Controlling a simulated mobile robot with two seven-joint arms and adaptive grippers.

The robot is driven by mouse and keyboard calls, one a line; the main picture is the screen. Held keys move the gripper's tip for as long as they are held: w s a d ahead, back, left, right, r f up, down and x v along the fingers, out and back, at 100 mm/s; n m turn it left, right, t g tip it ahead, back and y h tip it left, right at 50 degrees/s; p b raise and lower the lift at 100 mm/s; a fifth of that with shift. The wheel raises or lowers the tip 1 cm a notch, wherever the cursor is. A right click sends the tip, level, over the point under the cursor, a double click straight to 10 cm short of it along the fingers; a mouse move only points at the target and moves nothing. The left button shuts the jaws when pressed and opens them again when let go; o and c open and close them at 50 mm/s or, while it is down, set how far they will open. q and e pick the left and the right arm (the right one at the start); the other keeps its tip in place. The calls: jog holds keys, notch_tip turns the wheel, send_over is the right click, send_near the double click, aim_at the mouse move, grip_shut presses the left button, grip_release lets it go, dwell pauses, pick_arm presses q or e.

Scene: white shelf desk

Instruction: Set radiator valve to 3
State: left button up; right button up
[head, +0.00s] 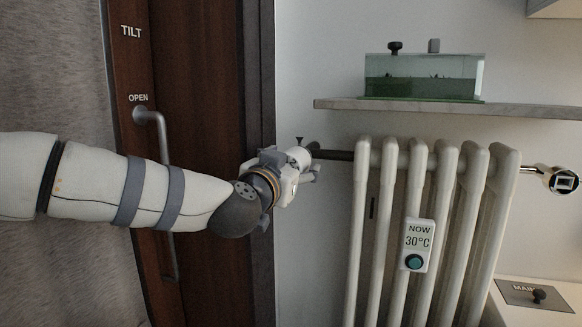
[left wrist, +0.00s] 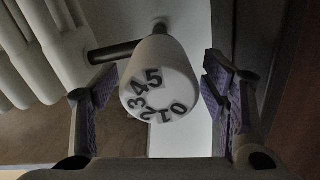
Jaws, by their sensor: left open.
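The radiator valve (left wrist: 182,85) is a white knob on a dark pipe. In the left wrist view its round face carries the digits 0 to 5, with 5 near the top and 0 at the lower right. I see no clear pointer mark, so I cannot tell the setting. My left gripper (head: 302,165) is at the valve, left of the radiator (head: 389,230), and hides most of it in the head view. In the left wrist view its two fingers stand open on either side of the knob, with visible gaps. My right gripper is not in view.
A display (head: 418,240) on the radiator reads NOW 30°C above a teal button. A shelf (head: 400,105) with a glass tank (head: 424,78) is above. A brown door (head: 205,120) with a handle (head: 163,135) stands left. A round fitting (head: 560,180) is at the right.

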pick_arm(q)
jog(key=c, duration=1.1)
jog(key=shift+c, duration=0.2)
jog(key=shift+n, duration=0.3)
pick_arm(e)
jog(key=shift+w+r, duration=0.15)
pick_arm(q)
jog(key=shift+r+n+p, duration=0.1)
jog(key=shift+n+p, duration=0.45)
jog(key=shift+n, duration=0.55)
jog(key=n, duration=0.3)
jog(key=shift+n+p, duration=0.3)
jog(key=shift+p, duration=0.05)
jog(key=n, duration=1.1)
jog(key=shift+f, duration=0.2)
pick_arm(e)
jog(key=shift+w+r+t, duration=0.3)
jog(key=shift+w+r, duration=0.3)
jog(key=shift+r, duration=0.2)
pick_arm(q)
jog(key=shift+n, duration=0.3)
